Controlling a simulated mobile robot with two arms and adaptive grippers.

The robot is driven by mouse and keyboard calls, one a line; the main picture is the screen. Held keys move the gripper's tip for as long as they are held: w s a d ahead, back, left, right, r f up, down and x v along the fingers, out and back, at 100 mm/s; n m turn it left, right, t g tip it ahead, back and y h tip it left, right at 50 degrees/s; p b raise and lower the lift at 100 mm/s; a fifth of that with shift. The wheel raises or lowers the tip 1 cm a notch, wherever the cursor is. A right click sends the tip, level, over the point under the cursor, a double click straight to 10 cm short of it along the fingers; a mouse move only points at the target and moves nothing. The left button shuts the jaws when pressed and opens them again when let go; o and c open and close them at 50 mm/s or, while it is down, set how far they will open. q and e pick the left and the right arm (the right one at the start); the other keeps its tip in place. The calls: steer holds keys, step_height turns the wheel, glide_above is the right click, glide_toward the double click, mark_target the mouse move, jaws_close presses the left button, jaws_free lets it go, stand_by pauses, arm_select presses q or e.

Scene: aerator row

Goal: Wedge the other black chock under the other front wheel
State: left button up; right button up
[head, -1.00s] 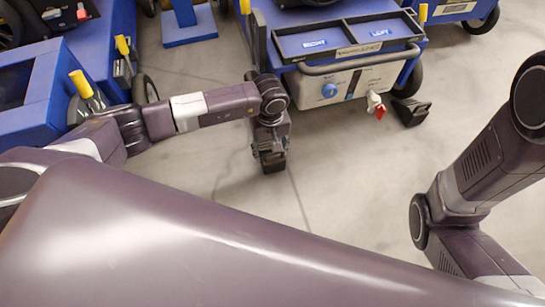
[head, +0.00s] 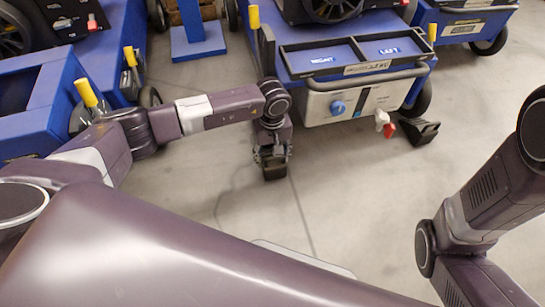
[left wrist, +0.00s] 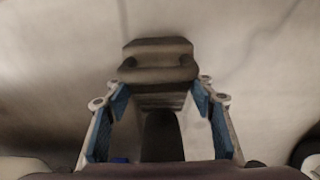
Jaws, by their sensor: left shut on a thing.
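My left gripper (head: 272,156) is shut on a black chock (head: 274,173) and holds it in front of the blue cart (head: 291,60). In the left wrist view the dark chock (left wrist: 158,73) sits between the two blue-padded fingers, its far end beyond the tips. The other black chock (head: 421,132) is on the floor at the cart's right front wheel (head: 419,97); I cannot tell whether it touches the tyre. The left front wheel is hidden behind my left arm and gripper. My right gripper is out of view; only right arm links show.
Other blue carts (head: 40,108) stand at the left and back right. The concrete floor (head: 350,200) in front is clear.

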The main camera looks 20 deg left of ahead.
arm_select(q)
steer(key=o, duration=1.7)
steer(key=shift+w+a+r, duration=0.1)
steer(key=shift+r, duration=0.05)
steer(key=shift+o, duration=0.4)
step_height(320, 180, up, 12)
step_height(320, 180, up, 7)
steer(key=p, duration=0.5)
